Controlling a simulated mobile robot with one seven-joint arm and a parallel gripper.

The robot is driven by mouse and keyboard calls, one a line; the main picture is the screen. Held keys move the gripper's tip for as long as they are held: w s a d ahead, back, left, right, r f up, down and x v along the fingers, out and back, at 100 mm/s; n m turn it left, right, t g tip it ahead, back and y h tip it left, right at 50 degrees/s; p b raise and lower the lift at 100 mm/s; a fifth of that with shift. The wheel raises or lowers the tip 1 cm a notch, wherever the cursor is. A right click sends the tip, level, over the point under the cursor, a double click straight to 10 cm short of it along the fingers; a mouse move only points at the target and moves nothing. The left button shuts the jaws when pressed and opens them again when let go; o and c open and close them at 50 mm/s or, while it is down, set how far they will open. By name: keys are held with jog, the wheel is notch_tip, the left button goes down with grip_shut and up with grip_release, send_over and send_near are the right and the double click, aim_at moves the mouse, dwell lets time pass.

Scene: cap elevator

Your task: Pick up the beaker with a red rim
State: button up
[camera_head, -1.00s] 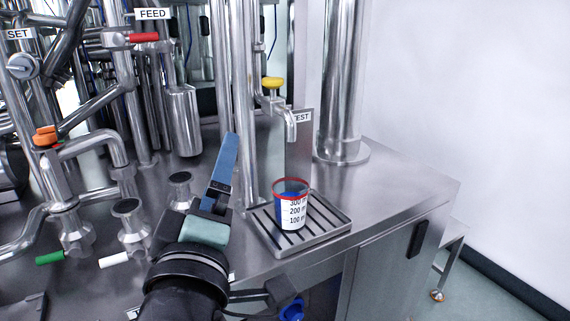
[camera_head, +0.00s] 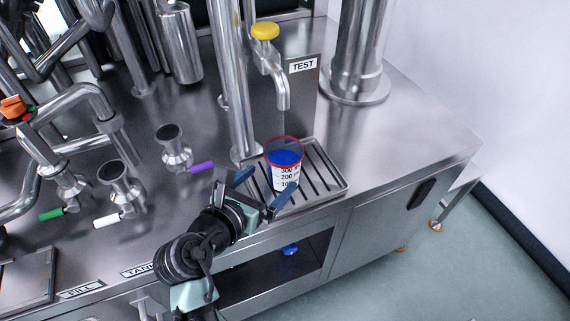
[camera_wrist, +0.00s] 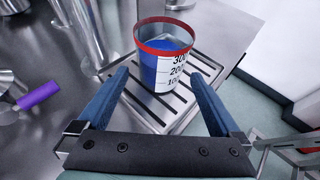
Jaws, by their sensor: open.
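The beaker (camera_head: 286,165) has a red rim, a white label with volume marks and blue contents. It stands upright on the slatted drip tray (camera_head: 332,186), below the tap with a yellow knob (camera_head: 265,31). In the wrist view the beaker (camera_wrist: 165,58) stands ahead of my fingers, roughly between their lines. My gripper (camera_head: 262,187) is open, with blue fingers, at the front left of the beaker. In the wrist view my gripper (camera_wrist: 160,88) shows its fingers spread wide with nothing held between them.
A vertical steel pipe (camera_head: 232,80) rises behind and left of the beaker. The tap spout (camera_head: 282,92) hangs above it. Valves with purple (camera_head: 202,167) and white (camera_head: 106,221) handles stand to the left. The steel counter to the right is clear.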

aim_at(290, 160)
jog(key=b+x, duration=0.1)
jog(key=x, duration=0.6)
jog(key=shift+w+d+f+b, duration=0.15)
jog(key=shift+w+d+b, duration=0.1)
jog(key=shift+b, duration=0.15)
jog(key=shift+c, duration=0.3)
jog(key=shift+a, duration=0.1)
jog(key=c, duration=1.5)
jog(key=shift+o, duration=0.2)
notch_tip(290, 160, up, 10)
jog(key=p, duration=0.3)
